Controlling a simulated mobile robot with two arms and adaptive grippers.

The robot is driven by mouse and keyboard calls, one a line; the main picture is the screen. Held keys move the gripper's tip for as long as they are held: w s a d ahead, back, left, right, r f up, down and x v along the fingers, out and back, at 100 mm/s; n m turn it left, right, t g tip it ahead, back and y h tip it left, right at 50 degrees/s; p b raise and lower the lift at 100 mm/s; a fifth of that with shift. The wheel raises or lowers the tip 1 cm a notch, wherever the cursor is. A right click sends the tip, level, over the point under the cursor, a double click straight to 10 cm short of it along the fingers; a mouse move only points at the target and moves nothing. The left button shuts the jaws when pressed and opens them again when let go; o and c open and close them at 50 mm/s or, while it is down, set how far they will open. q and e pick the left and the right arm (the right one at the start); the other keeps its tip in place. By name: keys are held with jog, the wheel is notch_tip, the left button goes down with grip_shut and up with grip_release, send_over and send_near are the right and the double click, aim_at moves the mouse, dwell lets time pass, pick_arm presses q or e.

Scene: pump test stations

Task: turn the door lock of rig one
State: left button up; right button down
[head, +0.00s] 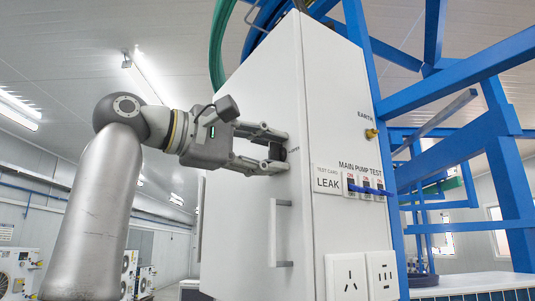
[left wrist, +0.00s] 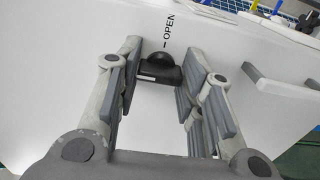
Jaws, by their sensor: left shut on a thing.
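The door lock of the cabinet is a small black knob (head: 279,153) on the white cabinet door (head: 240,100). It also shows in the left wrist view (left wrist: 160,72), with the word OPEN printed on the door just beyond it. My left gripper (head: 284,152) reaches in from the left, its two fingers above and below the knob in the head view. In the left wrist view the fingertips (left wrist: 161,76) are shut on the knob's sides. The fingers partly hide the knob in the head view. My right gripper is in neither view.
The cabinet's side panel carries a LEAK label (head: 327,182), switches (head: 366,186) and sockets (head: 350,278). A blue frame (head: 470,75) rises at the right. A green hose (head: 217,45) runs above.

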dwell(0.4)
pick_arm(q)
jog(key=o, duration=1)
jog(key=shift+a, duration=0.1)
jog(key=v, duration=1.2)
jog(key=shift+w, duration=0.1)
